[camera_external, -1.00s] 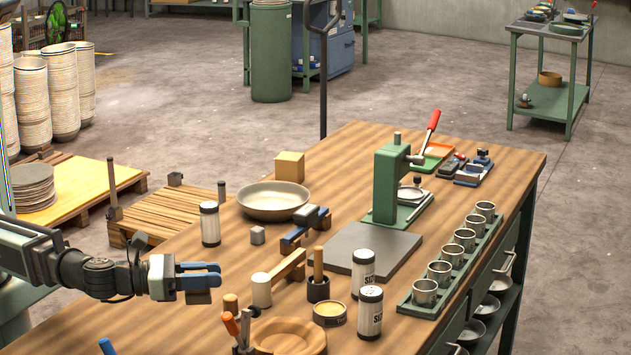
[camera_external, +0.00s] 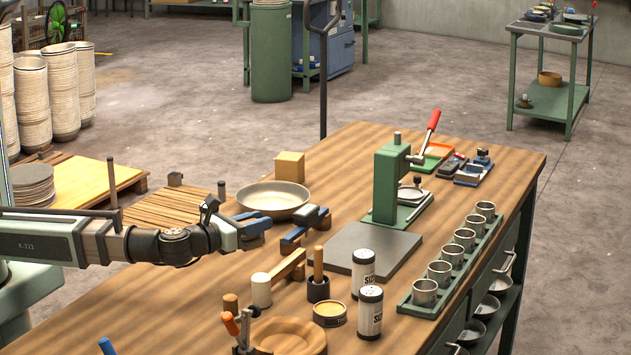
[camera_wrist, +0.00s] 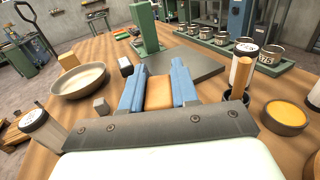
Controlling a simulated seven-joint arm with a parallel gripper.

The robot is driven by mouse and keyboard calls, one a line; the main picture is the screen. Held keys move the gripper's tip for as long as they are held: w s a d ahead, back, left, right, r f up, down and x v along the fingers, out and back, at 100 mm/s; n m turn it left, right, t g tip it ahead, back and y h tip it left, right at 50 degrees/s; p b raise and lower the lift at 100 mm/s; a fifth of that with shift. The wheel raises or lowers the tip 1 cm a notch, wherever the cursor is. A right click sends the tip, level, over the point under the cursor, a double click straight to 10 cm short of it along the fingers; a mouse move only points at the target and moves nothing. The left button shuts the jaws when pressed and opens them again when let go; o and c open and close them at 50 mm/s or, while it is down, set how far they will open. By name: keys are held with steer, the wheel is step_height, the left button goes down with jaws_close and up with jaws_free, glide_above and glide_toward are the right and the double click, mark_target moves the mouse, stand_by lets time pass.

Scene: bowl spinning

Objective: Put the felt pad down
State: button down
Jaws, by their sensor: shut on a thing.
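The felt pad, a tan-brown block (camera_wrist: 158,92), sits between the two blue fingers of my gripper (camera_wrist: 158,76) in the wrist view. My gripper is shut on it. The pad is mostly hidden there by the fingers. The bowl is at the left in the wrist view (camera_wrist: 78,80).
A tool holder (camera_external: 318,289), a tan tin (camera_external: 329,313), canisters (camera_external: 370,312) and a wooden dish (camera_external: 288,337) stand nearer. A cup rack (camera_external: 450,262) lines the right edge.

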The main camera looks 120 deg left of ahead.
steer(key=shift+g, duration=0.3)
steer(key=shift+s+a+f, duration=0.15)
steer(key=shift+a+f, duration=0.1)
steer(key=shift+f, duration=1.45)
steer(key=shift+s+a+f, duration=0.15)
steer(key=shift+a+f, duration=0.1)
steer(key=shift+f, duration=1.5)
steer(key=shift+s+a+f, duration=0.15)
steer(key=shift+a+f, duration=0.1)
steer(key=shift+f, duration=1.45)
steer(key=shift+f, duration=0.1)
steer(key=c, duration=0.8)
jaws_free()
steer(key=shift+c, duration=0.2)
steer(key=v, duration=1.2)
